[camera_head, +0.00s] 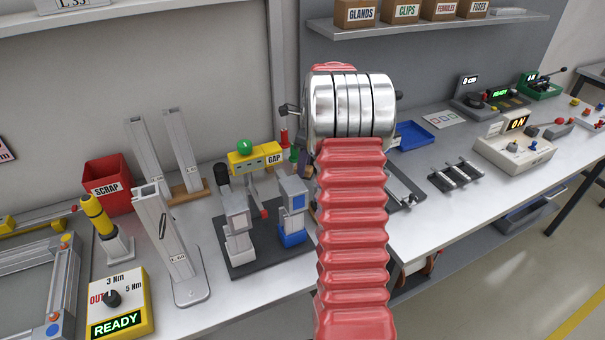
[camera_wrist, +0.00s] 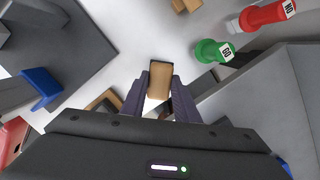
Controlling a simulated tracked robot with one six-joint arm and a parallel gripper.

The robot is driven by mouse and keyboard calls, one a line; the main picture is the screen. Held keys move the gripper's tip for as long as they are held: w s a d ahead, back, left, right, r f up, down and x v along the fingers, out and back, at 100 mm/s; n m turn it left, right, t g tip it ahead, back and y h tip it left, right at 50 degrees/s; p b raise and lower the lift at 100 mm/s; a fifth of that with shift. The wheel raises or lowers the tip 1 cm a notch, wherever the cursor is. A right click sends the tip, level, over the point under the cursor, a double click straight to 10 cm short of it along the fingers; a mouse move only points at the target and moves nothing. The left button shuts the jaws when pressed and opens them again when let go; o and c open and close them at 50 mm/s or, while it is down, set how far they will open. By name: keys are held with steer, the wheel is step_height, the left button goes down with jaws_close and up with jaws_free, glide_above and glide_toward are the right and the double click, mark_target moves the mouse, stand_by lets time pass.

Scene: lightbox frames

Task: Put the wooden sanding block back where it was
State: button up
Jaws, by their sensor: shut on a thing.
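The wooden sanding block (camera_wrist: 160,82) shows in the wrist view as a small tan block with a dark edge. It sits between the two dark fingers of my gripper (camera_wrist: 160,90), which is shut on it. The pale bench top shows beyond the block; I cannot tell whether the block touches it.
A tan piece (camera_wrist: 187,4) is at the top edge.

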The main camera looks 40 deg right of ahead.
steer(key=shift+f, duration=1.7)
steer(key=o, duration=1)
steer(key=shift+f, duration=0.1)
steer(key=r, duration=0.4)
steer(key=s+r, duration=0.1)
steer(key=r, duration=0.3)
steer(key=d+r, duration=0.1)
steer(key=r, duration=0.3)
steer(key=shift+s, duration=0.3)
steer(key=shift+s, duration=0.1)
